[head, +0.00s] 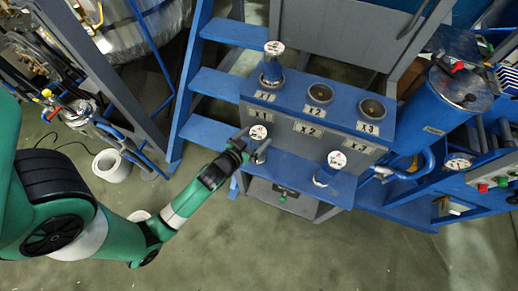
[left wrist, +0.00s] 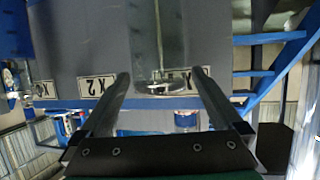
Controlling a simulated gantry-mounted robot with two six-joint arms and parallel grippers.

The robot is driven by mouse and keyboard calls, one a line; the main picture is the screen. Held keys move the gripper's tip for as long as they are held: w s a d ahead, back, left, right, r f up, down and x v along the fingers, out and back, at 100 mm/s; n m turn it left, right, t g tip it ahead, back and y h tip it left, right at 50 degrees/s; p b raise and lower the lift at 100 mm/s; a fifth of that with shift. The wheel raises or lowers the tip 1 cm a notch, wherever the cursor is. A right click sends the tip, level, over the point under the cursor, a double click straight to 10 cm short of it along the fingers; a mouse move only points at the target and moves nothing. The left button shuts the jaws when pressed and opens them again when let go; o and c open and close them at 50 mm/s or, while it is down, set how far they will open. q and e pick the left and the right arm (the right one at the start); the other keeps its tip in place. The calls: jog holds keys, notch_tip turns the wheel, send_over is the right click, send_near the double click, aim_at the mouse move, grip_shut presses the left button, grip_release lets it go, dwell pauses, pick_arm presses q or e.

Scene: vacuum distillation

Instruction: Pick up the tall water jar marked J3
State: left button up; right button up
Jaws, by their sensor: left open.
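My left gripper (head: 249,143) is open at the left end of the lower blue shelf, right beside a white-lidded jar (head: 258,132). In the left wrist view the open fingers (left wrist: 163,78) point towards a tall clear jar (left wrist: 157,35), which shows between them with a gap on both sides. I cannot tell how deep it stands between the fingers. A second white-lidded jar (head: 329,170) stands on the right part of that shelf. A third jar (head: 272,65) stands upright at the X1 place on top. The lid marks are too small to read, so I cannot tell which is J3.
The blue and grey stand (head: 350,97) has round openings at X2 (head: 320,93) and X3 (head: 372,108). Blue steps (head: 215,84) rise on the left. A blue tank (head: 445,100) stands at the right. The floor (head: 390,258) in front is clear.

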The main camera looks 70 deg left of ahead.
aim_at(263, 131)
pick_arm(q)
jog(key=shift+b+x, duration=1.2)
jog(key=shift+x, duration=1.55)
jog(key=shift+c, duration=0.3)
jog(key=shift+r, duration=0.1)
grip_shut()
